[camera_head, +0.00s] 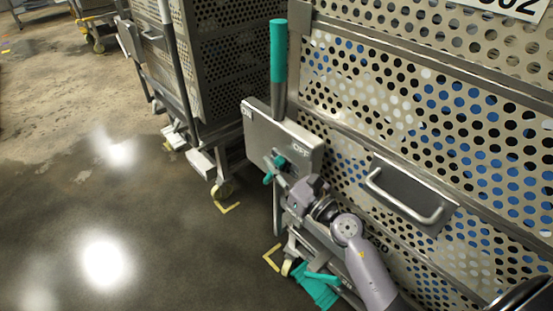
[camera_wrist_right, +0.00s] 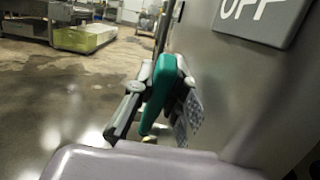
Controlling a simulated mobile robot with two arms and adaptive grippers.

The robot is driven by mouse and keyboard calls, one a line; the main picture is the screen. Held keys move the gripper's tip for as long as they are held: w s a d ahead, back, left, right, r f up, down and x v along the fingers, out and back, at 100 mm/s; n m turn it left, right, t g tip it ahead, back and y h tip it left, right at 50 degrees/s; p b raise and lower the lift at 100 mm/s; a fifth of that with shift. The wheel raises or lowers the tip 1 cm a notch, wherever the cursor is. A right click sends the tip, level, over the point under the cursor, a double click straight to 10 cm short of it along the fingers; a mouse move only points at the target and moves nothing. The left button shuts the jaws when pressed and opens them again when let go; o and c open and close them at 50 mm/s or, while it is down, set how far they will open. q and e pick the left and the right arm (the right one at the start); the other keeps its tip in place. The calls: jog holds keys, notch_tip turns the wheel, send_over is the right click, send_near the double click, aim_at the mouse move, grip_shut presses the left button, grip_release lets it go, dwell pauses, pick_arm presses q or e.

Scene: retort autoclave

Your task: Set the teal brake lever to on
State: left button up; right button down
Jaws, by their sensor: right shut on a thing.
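A grey plate (camera_head: 262,135) on the near cart's corner has "ON" at its upper left and "OFF" at its right. The teal brake lever (camera_head: 281,162) shows in small parts at my right gripper (camera_head: 276,171), in front of the plate's lower part. In the right wrist view, the lever's teal grip (camera_wrist_right: 157,92) stands between the two fingers of my right gripper (camera_wrist_right: 160,97), which is shut on it. The "OFF" label shows at the upper right there. The gripper hides most of the lever, so its exact setting is unclear. My left gripper is not in view.
A teal upright handle (camera_head: 278,52) rises above the plate. The perforated cart (camera_head: 440,115) with a metal handle (camera_head: 405,200) fills the right. A teal part (camera_head: 316,288) sits low by a caster. Another cart (camera_head: 235,60) stands behind; the floor at left is open.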

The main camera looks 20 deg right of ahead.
jog(key=shift+r, duration=0.1)
jog(key=c, duration=1.6)
grip_release()
jog(key=shift+s+d+f, duration=0.2)
jog(key=shift+s+f, duration=0.05)
jog(key=shift+s, duration=0.15)
jog(key=r+v, duration=0.1)
jog(key=v, duration=0.6)
jog(key=shift+f, duration=0.35)
jog(key=shift+s+a, duration=0.1)
jog(key=shift+c, duration=0.4)
